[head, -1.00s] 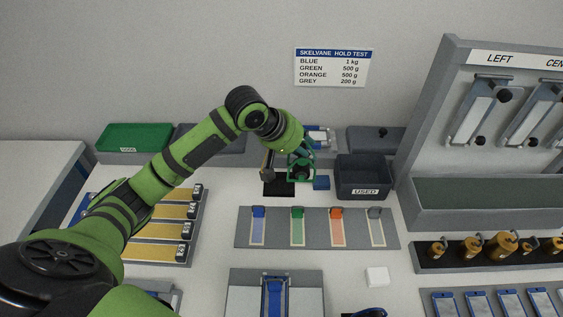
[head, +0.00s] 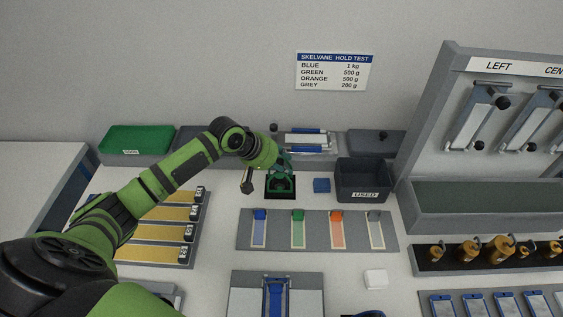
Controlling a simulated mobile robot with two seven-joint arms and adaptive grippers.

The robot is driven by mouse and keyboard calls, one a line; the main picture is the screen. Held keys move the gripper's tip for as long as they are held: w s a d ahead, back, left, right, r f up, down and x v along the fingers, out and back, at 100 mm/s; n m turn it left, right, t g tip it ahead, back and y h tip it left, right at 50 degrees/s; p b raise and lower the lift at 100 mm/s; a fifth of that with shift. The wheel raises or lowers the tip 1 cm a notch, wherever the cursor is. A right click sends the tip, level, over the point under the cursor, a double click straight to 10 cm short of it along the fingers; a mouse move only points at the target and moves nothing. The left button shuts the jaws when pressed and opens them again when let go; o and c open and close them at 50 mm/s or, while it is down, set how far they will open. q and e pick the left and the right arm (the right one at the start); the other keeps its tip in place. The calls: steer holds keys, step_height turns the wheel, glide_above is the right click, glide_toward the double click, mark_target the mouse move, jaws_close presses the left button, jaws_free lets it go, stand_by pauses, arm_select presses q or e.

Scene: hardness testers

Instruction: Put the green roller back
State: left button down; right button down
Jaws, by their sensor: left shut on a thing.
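The green roller (head: 281,184) is at the black pad (head: 292,196) on the back part of the bench, in the head view. My left gripper (head: 281,162) is shut on the green roller from above. The roller appears upright over the pad; I cannot tell whether it touches it. The gripper's fingers partly hide the roller's top. My right gripper is out of view.
A grey board with coloured strips (head: 317,243) lies in front.

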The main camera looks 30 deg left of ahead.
arm_select(q)
steer(key=c, duration=0.8)
jaws_free()
steer(key=shift+f, duration=0.1)
steer(key=shift+c, duration=0.2)
steer(key=b+v, duration=0.1)
steer(key=v, duration=1.1)
steer(key=shift+d, duration=0.1)
